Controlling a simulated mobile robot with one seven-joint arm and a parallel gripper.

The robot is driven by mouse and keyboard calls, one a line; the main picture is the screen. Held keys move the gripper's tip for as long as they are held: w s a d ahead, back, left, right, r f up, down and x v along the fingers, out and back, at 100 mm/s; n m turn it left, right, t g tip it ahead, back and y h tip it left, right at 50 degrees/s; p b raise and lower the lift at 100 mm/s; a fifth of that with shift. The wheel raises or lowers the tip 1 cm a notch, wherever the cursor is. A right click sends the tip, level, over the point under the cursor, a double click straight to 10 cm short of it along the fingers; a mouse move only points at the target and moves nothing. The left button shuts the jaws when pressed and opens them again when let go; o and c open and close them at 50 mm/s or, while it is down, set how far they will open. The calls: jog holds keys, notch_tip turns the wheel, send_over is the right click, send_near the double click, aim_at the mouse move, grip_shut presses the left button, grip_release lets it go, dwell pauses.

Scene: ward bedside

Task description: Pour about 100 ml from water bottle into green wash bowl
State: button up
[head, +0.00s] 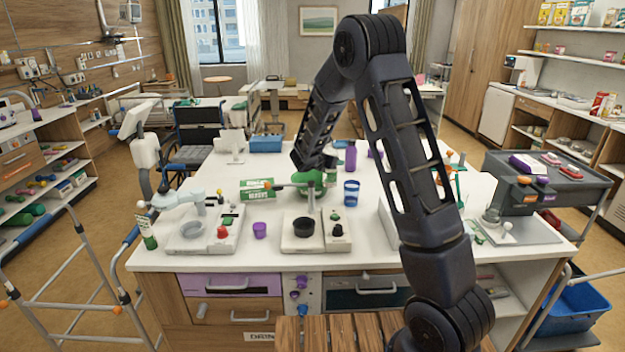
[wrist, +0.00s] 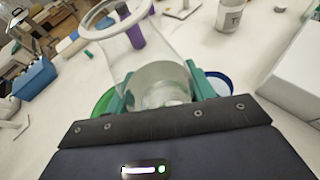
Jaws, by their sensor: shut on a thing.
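In the wrist view, my gripper (wrist: 160,92) is shut on a clear, see-through vessel (wrist: 150,50), which I take as the water bottle. Its pale ring-shaped mouth (wrist: 88,32) points toward the upper left, so it looks tilted. A water level cannot be made out. The green wash bowl (wrist: 104,103) shows partly behind the vessel and my gripper. In the head view the green wash bowl (head: 312,186) stands mid-table, and my gripper (head: 318,164) is over or close by it. The held vessel cannot be made out clearly there.
A blue cup (head: 351,193) stands right of the bowl, with a purple bottle (head: 350,156) behind. A grey tray cart (head: 545,180) is at the right.

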aim_at(335, 173)
jog(key=shift+n+g, duration=0.3)
jog(key=n+g+h, duration=0.1)
jog(key=n, duration=0.1)
jog(key=n+g+h, duration=0.1)
jog(key=n, duration=0.1)
jog(key=f+n+g+h, duration=0.1)
jog(key=n+g, duration=0.1)
jog(key=shift+s+d, duration=0.2)
jog(key=shift+s, duration=0.1)
jog(key=f, duration=0.1)
jog(key=f+n, duration=0.1)
jog(key=f+g+h, duration=0.1)
jog(key=shift+s+d, duration=0.25)
jog(key=shift+s, duration=0.1)
jog(key=shift+s+d+f+n+g+h, duration=0.1)
jog(key=shift+f+n+g+h, duration=0.2)
jog(key=shift+f+n, duration=0.25)
jog(key=shift+w+a+f+n+g+h, duration=0.2)
jog(key=shift+w+a+n+g+h, duration=0.15)
jog(key=shift+w+n+h, duration=0.25)
jog(key=shift+s, duration=0.15)
